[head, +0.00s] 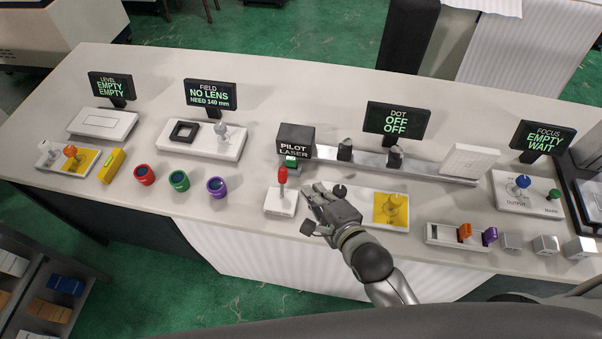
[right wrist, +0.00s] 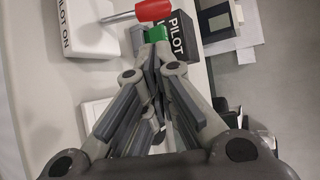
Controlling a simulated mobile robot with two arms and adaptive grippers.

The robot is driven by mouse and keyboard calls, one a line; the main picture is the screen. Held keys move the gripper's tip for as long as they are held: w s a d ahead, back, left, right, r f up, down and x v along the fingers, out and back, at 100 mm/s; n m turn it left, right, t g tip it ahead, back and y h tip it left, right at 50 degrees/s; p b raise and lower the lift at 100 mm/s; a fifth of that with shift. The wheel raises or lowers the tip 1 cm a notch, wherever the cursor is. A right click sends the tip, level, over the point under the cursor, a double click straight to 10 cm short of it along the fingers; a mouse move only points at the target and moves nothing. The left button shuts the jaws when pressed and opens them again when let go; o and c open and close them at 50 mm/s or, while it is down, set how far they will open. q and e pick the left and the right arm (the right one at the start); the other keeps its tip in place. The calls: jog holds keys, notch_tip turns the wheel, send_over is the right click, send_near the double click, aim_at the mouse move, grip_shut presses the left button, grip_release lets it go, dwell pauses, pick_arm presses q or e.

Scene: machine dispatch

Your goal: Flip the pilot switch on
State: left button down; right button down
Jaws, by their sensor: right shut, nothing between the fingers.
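The pilot switch is a white base (head: 281,203) with a red-handled lever (head: 282,175) standing up from it. In the right wrist view its base (right wrist: 75,28), lettered PILOT ON, is at upper left, and the red handle (right wrist: 154,10) points right at the top. My right gripper (head: 313,196) is shut and empty just to the right of the switch base, apart from the lever in the head view. Its closed fingertips (right wrist: 154,52) also show in the right wrist view. The black PILOT LASER box (head: 295,139) stands behind. My left gripper is out of view.
The DOT display (head: 397,121) reads OFF OFF. A white panel with a yellow plate (head: 391,209) lies right of my gripper. A metal rail (head: 425,169) runs behind it. Coloured rings, including a purple one (head: 217,187), stand left of the switch.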

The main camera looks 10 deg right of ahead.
aim_at(287, 172)
jog(key=p+x, duration=0.1)
jog(key=x, duration=0.6)
jog(key=shift+w+a+f, duration=0.15)
jog(key=shift+w, duration=0.2)
jog(key=shift+s, duration=0.1)
jog(key=shift+s+t+b, duration=0.1)
jog(key=shift+t+b, duration=0.2)
jog(key=shift+b, duration=0.15)
jog(key=shift+s+a+n+t+b, duration=0.1)
jog(key=shift+s+n+t+b, duration=0.15)
jog(key=shift+b, duration=0.3)
jog(key=s+n+t+b, duration=0.1)
jog(key=t+b, duration=0.1)
jog(key=b, duration=0.1)
jog(key=s+a+n+t+y+b, duration=0.1)
jog(key=s+n+t+b, duration=0.1)
jog(key=b, duration=0.2)
jog(key=s+n+t+y+b, duration=0.1)
jog(key=t+b, duration=0.1)
jog(key=b, duration=0.2)
jog(key=shift+s+a+r+n, duration=0.15)
jog(key=shift+a+r+n, duration=0.05)
jog(key=shift+n, duration=0.15)
jog(key=shift+r, duration=0.3)
